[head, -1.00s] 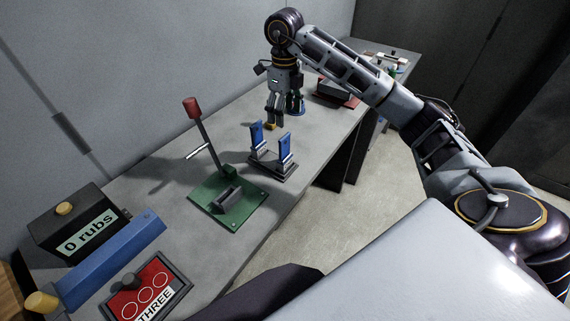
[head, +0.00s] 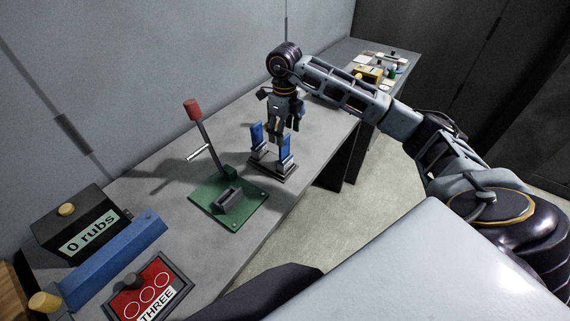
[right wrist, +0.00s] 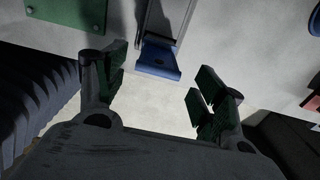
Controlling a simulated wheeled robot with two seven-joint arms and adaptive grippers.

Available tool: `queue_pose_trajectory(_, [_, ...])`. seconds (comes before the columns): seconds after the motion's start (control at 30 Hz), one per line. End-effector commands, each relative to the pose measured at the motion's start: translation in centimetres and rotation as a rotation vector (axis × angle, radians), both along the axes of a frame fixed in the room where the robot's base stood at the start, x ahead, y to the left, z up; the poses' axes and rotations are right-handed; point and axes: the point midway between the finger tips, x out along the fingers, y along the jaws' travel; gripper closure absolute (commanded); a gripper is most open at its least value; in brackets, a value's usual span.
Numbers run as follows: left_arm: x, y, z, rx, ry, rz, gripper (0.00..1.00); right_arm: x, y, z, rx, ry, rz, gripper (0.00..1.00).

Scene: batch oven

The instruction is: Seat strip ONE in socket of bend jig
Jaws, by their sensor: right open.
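The green plate (head: 231,212) carries a dark slotted block (head: 228,197) and a lever with a red grip (head: 192,108); I take it as the bend jig. To its right, a grey base (head: 272,172) bears two upright blue posts (head: 286,157). My right gripper (head: 285,140) points down at these posts, overlapping them in the head view. In the right wrist view my right gripper (right wrist: 158,85) is open and empty, with a blue post (right wrist: 158,58) just ahead of its fingertips. I cannot make out strip ONE. My left gripper is out of view.
A black counter box reading "0 rubs" (head: 68,223), a blue bar (head: 116,257) and a red THREE panel (head: 148,290) occupy the near left bench. Several small items, one yellow (head: 369,75), lie at the far end. The wall borders the left; the bench edge is on the right.

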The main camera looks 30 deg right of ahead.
Motion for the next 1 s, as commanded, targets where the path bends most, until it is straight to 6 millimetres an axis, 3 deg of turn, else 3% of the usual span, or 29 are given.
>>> queue_pose_trajectory(0.2, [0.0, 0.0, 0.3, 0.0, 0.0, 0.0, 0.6, 0.0, 0.0, -1.5, 0.0, 0.001, -0.001, 0.3])
queue_pose_trajectory(0.73, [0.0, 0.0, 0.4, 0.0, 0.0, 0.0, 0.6, -0.1, 0.0, -2.0, 0.0, 0.0, -0.001, 0.3])
queue_pose_trajectory(1.0, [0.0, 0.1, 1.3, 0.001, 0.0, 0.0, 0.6, -0.3, 0.1, -3.9, 0.001, 0.003, -0.001, 0.3])
